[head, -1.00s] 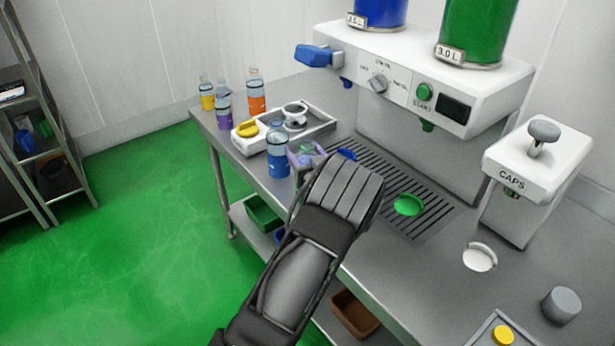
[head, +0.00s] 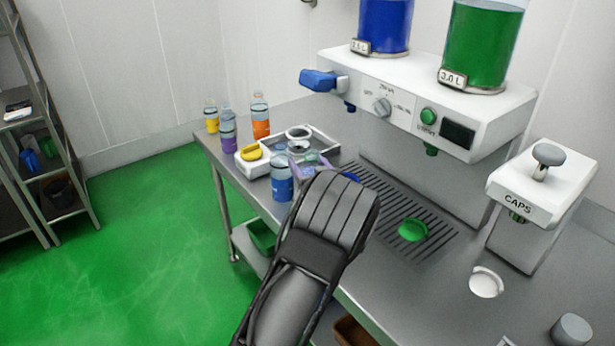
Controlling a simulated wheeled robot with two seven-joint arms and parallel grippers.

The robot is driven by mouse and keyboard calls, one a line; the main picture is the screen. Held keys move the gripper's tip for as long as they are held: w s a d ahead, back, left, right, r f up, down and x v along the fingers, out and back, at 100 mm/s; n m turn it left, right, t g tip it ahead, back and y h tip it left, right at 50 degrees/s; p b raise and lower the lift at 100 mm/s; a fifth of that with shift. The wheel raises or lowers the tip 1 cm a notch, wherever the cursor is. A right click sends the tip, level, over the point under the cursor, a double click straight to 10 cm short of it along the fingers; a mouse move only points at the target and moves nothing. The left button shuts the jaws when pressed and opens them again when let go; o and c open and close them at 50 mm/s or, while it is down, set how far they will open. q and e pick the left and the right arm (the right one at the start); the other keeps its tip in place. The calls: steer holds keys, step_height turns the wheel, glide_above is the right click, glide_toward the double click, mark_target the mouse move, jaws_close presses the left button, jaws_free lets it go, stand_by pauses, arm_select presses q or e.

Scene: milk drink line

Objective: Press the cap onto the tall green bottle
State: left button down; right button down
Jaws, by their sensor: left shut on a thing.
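My left gripper (head: 306,165) reaches over the table beside the blue bottle, its fingertips mostly hidden behind my own dark wrist. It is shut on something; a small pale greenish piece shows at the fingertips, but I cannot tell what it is. I cannot make out a tall green bottle or a loose cap in view. The white CAPS dispenser (head: 540,185) stands at the right with a grey knob on top and a green piece under its front. A white round holder (head: 486,283) sits on the table in front of it. My right gripper is not in view.
A blue bottle (head: 282,183) stands near the table's front edge, with purple (head: 228,140), orange (head: 261,120) and yellow (head: 211,120) bottles behind. A tray (head: 327,145) is near them.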

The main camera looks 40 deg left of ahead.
arm_select(q)
step_height(320, 180, up, 6)
steer(key=shift+r+b, duration=0.1)
steer(key=shift+b, duration=0.2)
stand_by(0.8)
